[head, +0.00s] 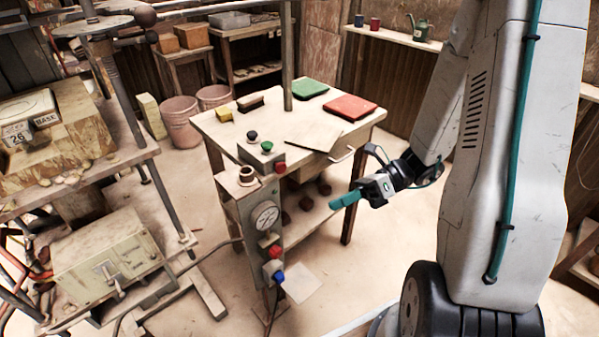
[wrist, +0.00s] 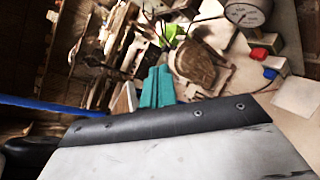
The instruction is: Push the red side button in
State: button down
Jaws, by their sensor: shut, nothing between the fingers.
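A red button (head: 276,251) sticks out of the front of the grey gauge column, below the gauge and above a blue button (head: 277,277). A second red button (head: 280,168) is on the side of the small box on the tabletop. My gripper (head: 336,203) has teal fingers, shut and empty, held in the air to the right of the column, apart from both red buttons. In the wrist view the shut fingers (wrist: 157,88) show at the middle, and the column's red button (wrist: 259,53) and blue button (wrist: 270,73) lie to the right.
The round gauge (head: 265,215) is on the column. The small box carries a black button (head: 252,135) and a green button (head: 267,146) on top. A table handle (head: 342,155) juts out near my arm. A green tile (head: 309,88) and a red tile (head: 350,107) lie on the table.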

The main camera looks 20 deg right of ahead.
jog(key=w+d+f+m+t, duration=0.1)
jog(key=w+d+m+t, duration=0.4)
jog(key=m, duration=1)
jog(key=w+t, duration=0.2)
jog(key=t, duration=0.1)
jog(key=shift+f+m, duration=0.3)
jog(key=shift+f, duration=0.05)
jog(key=shift+a, duration=0.1)
send_near(279, 171)
jog(key=s+a, duration=0.1)
jog(key=a, duration=0.3)
jog(key=shift+w+a, duration=0.25)
jog(key=shift+w, duration=0.8)
jog(key=shift+w+a, duration=0.3)
jog(key=shift+w, duration=0.7)
